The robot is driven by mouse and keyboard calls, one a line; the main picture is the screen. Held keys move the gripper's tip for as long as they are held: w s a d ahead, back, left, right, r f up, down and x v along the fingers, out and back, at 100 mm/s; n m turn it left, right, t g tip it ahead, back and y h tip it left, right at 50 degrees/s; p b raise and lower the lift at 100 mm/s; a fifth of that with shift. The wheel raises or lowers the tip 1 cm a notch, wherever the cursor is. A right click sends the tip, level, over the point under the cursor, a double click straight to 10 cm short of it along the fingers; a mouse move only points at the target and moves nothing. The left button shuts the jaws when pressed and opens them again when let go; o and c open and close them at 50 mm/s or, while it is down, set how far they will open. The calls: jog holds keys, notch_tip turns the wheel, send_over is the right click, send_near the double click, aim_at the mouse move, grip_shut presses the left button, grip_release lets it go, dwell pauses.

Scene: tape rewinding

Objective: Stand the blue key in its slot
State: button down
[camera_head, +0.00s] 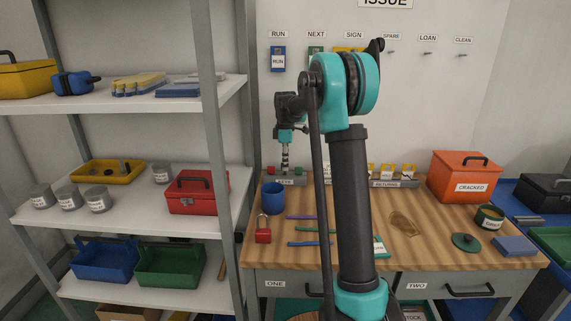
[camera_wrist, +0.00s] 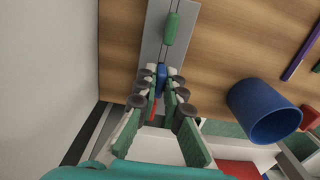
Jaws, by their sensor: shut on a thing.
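My gripper (camera_head: 285,167) points down over the left end of the grey key rack (camera_head: 286,181) at the back of the bench. In the wrist view my gripper (camera_wrist: 161,82) is shut on the blue key (camera_wrist: 161,72), which is in line with the rack's groove (camera_wrist: 153,45). The green key (camera_wrist: 171,29) stands in the rack on one side of it, and a sliver of the red key (camera_wrist: 153,107) shows on the other, between my fingers. The blue key's lower end is hidden, so I cannot tell whether it is in its slot or just above.
A blue cup (camera_head: 273,196) stands close in front of the rack, and a red padlock (camera_head: 263,232) lies nearer. Coloured strips (camera_head: 303,243) lie mid-bench. A steel shelf post (camera_head: 222,150) rises to the left. An orange box (camera_head: 465,176) stands at the right.

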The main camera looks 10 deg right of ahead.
jog(key=shift+f, duration=0.85)
dwell(0.6)
jog(key=c, duration=1.1)
grip_release()
jog(key=shift+r, duration=4.05)
jog(key=shift+s, duration=0.15)
